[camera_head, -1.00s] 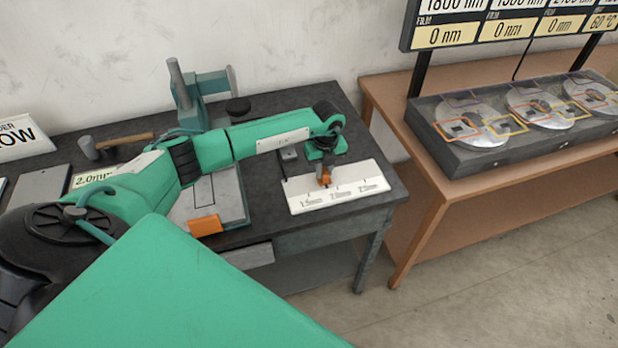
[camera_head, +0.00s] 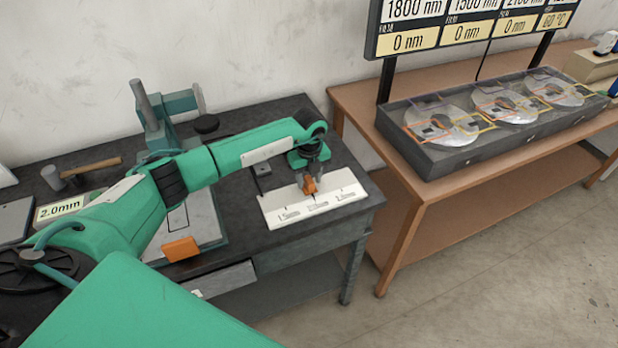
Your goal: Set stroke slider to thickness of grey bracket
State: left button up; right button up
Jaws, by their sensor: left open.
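The white scale plate (camera_head: 345,190) lies at the right front of the dark bench, marked 1.5, 2.0 and 2.5 mm. The orange slider (camera_head: 310,186) stands at its back edge, its lower tip close to the middle, 2.0 mm mark. My left gripper (camera_head: 308,182) points down at the slider with its fingers around or just beside it; the jaws are open. Exact contact is too small to tell. A sign (camera_head: 60,211) at the left reads 2.0mm. A flat grey piece (camera_head: 14,220) lies beside it, perhaps the grey bracket. My right gripper is not in view.
A grey plate with an orange block (camera_head: 181,249) lies on the bench below my left arm. A brown table (camera_head: 425,193) with a dark tray of discs (camera_head: 440,160) is at right, under a display.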

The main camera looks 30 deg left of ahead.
aim_at(309, 179)
pick_arm(q)
notch_tip(309, 179, up, 14)
jog(key=b, duration=0.4)
jog(key=shift+f, duration=0.1)
